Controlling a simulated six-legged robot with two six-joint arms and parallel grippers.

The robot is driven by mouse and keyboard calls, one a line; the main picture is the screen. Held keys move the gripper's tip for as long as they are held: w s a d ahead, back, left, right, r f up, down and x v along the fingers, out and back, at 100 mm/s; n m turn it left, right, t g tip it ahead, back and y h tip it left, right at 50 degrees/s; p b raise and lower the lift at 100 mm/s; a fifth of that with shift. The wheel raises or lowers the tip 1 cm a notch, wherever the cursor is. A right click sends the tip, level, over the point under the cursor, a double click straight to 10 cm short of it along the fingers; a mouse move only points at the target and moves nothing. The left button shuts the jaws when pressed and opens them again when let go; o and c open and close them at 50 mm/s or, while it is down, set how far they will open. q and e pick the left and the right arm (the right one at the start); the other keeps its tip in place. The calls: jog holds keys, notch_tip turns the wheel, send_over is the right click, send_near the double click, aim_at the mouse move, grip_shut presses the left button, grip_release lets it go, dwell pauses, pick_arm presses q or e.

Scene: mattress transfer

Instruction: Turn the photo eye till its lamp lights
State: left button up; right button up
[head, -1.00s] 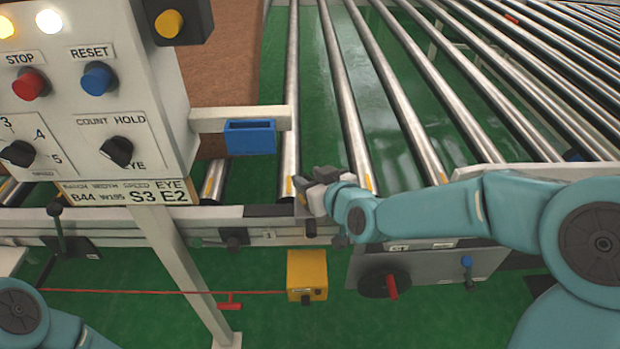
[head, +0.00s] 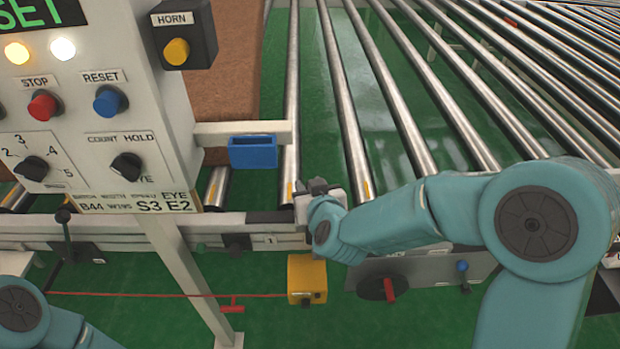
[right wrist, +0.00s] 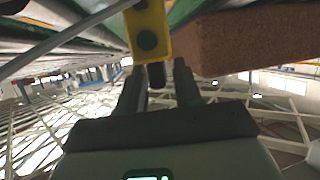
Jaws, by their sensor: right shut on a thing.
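My right gripper (head: 318,188) is at the near rail of the roller conveyor, and its fingers look small and partly hidden there. In the right wrist view its two fingers (right wrist: 158,74) are around a dark stub below a yellow housing, which looks like the photo eye (right wrist: 149,33). The housing has a dark green round spot on its face, and I see no lit lamp on it. In the head view the photo eye is hidden behind my gripper. Part of my left arm shows at lower left; its gripper is out of view.
A control panel (head: 90,215) with knobs and buttons stands at left; an amber and a white lamp are lit. A blue box (head: 253,151) hangs on a bracket near my gripper. Below are a yellow box (head: 307,278) on a red cord and a black handwheel (head: 377,289). A brown mattress (head: 233,60) lies behind.

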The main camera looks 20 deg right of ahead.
jog(key=shift+a+r+m+h+p, duration=0.1)
jog(key=shift+r+m+h+p, duration=0.15)
jog(key=shift+m+h+p, duration=0.5)
pick_arm(q)
notch_tip(320, 180, up, 2)
jog(key=shift+r, duration=0.1)
pick_arm(e)
jog(key=shift+f+m+h, duration=0.2)
jog(key=shift+m+h, duration=0.25)
jog(key=shift+h, duration=0.3)
jog(key=o, duration=0.7)
pick_arm(q)
jog(key=shift+f+b, duration=0.4)
jog(key=shift+b, duration=0.1)
pick_arm(e)
jog(key=v, duration=1.6)
jog(key=shift+r, duration=0.3)
jog(key=shift+s, duration=0.1)
